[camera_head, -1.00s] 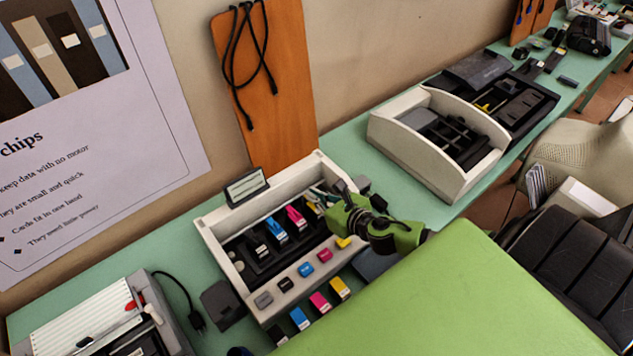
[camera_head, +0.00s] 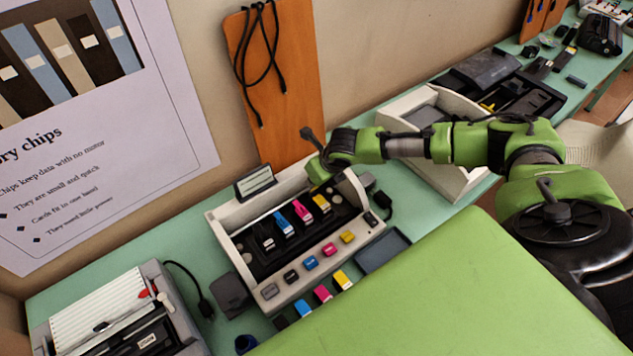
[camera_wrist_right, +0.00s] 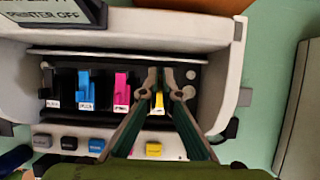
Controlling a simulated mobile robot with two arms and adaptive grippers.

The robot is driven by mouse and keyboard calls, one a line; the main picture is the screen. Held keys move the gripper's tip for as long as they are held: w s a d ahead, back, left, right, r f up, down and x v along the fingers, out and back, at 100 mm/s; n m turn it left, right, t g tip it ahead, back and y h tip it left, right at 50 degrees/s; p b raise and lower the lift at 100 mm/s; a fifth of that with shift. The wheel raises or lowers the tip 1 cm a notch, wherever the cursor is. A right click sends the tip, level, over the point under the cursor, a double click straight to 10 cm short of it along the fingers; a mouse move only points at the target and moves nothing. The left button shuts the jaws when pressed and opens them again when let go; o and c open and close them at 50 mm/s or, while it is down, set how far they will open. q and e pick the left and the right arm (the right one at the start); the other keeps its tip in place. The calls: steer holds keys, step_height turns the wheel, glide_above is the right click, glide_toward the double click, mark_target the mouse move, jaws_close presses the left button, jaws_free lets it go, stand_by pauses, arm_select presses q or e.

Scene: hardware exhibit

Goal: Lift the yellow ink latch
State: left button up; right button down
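The yellow ink latch (camera_head: 321,203) is the right-hand one in a row of ink latches in a pale printer bay. In the right wrist view the yellow latch (camera_wrist_right: 158,103) shows low between my right gripper's fingers, its upper part hidden. My right gripper (camera_wrist_right: 161,82) has a finger on each side of it, tips close together with a narrow dark gap. I cannot tell whether they touch the latch. In the head view my right gripper (camera_head: 318,170) is over the back right of the bay. My left gripper is not in view.
Pink (camera_head: 303,211) and blue (camera_head: 284,223) latches stand left of the yellow one, with a black one beyond. Coloured buttons (camera_head: 311,262) line the bay's front edge. A small sign (camera_head: 256,183) stands behind. A grey tray (camera_head: 383,252) lies to the right.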

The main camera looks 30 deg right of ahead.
steer(key=shift+w+g+b, duration=0.4)
steer(key=shift+w+g, duration=0.25)
steer(key=shift+g, duration=0.25)
steer(key=shift+w+a+f+g+h+b, duration=0.1)
steer(key=shift+w+f+g+b, duration=0.2)
steer(key=shift+g+b, duration=0.9)
steer(key=shift+w+a+f+g+h+b, duration=0.1)
steer(key=shift+w+g+b, duration=0.45)
steer(key=shift+b, duration=1.2)
steer(key=shift+w+f+g+h+b, duration=0.1)
steer(key=shift+w+f+g+b, duration=0.1)
steer(key=shift+g+b, duration=1.05)
steer(key=c, duration=2.3)
jaws_free()
steer(key=shift+w, duration=0.15)
steer(key=shift+r, duration=0.1)
steer(key=v, duration=1.2)
